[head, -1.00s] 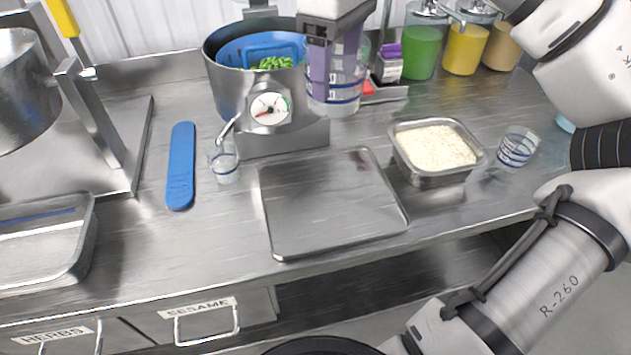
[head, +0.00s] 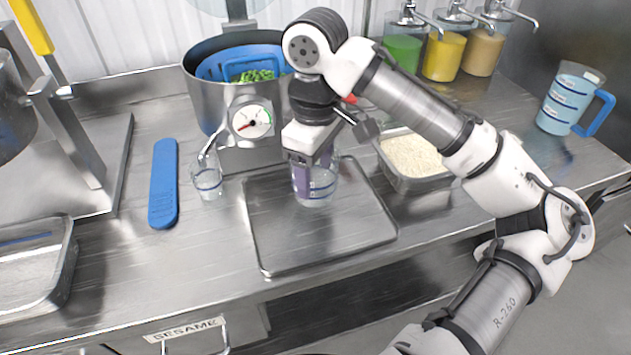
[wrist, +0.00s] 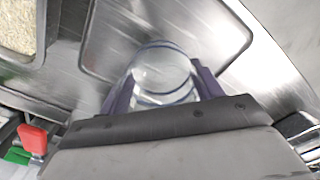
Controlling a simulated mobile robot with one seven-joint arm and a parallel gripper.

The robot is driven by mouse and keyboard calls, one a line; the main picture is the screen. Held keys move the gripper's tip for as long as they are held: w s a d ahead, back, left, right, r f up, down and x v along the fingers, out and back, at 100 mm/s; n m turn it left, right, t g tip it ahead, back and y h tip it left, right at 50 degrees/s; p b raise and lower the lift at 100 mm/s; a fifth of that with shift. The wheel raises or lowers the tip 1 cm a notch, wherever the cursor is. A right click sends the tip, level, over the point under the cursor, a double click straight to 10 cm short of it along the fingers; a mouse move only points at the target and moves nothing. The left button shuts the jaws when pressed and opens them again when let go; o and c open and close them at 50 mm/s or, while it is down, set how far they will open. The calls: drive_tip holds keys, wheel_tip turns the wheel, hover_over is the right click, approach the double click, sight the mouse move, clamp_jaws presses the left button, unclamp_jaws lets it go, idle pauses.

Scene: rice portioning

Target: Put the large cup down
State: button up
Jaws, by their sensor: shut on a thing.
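The large cup (head: 318,188) is clear with blue lines and looks upright over the upper part of the flat metal tray (head: 325,244). I cannot tell whether its base touches the tray. My gripper (head: 313,170) is shut on it from above, with purple fingers on its sides. In the wrist view the large cup (wrist: 163,72) sits between the two fingers of my gripper (wrist: 165,88), and it looks empty. My gripper and arm hide part of its upper side in the head view.
A small clear cup (head: 208,183) and a blue spatula-like bar (head: 163,185) are left of the tray. A rice pan (head: 413,182) is close on the right. A pot with a dial (head: 205,88) stands behind. A blue-handled jug (head: 570,100) is far right.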

drive_tip(key=shift+f, duration=1.75)
drive_tip(key=shift+f, duration=0.1)
drive_tip(key=o, duration=1)
drive_tip(key=shift+c, duration=0.2)
